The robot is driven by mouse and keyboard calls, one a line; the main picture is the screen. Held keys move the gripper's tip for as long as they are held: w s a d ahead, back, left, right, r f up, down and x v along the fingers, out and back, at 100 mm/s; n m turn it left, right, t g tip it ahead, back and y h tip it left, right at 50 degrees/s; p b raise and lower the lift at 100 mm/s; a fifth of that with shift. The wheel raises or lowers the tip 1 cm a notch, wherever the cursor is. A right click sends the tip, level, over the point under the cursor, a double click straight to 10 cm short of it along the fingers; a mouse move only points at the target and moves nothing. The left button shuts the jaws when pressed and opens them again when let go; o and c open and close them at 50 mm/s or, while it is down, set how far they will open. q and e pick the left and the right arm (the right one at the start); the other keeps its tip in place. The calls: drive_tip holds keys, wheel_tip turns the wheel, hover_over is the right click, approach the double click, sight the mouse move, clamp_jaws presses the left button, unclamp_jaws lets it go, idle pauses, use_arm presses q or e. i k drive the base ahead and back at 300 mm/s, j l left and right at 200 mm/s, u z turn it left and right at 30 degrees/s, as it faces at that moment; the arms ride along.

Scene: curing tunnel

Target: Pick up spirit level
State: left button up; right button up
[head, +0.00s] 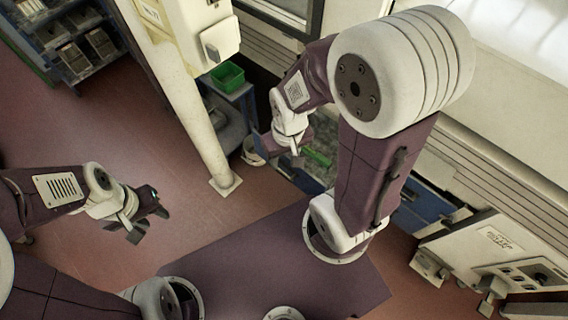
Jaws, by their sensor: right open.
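A small bright green bar (317,157), which looks like the spirit level, lies on a cluttered low surface beside the wall. My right gripper (281,148) is just left of it in the picture, open, with its fingers partly hidden by its own wrist. I cannot tell how high it is above the surface. My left gripper (146,221) is over the red floor at the left, well away from the bar. Its dark fingers look apart, with nothing between them.
A green bin (227,76) stands on a blue stand behind a pale post (185,95). A white bucket (252,151) is near my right gripper. A shelf of boxes (75,45) is at top left. A white control box (500,255) is at right. The left floor is clear.

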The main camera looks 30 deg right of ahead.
sight(322, 160)
drive_tip(key=z, duration=1.35)
drive_tip(key=i+j+u, duration=0.2)
drive_tip(key=i+j, duration=0.2)
drive_tip(key=i, duration=0.1)
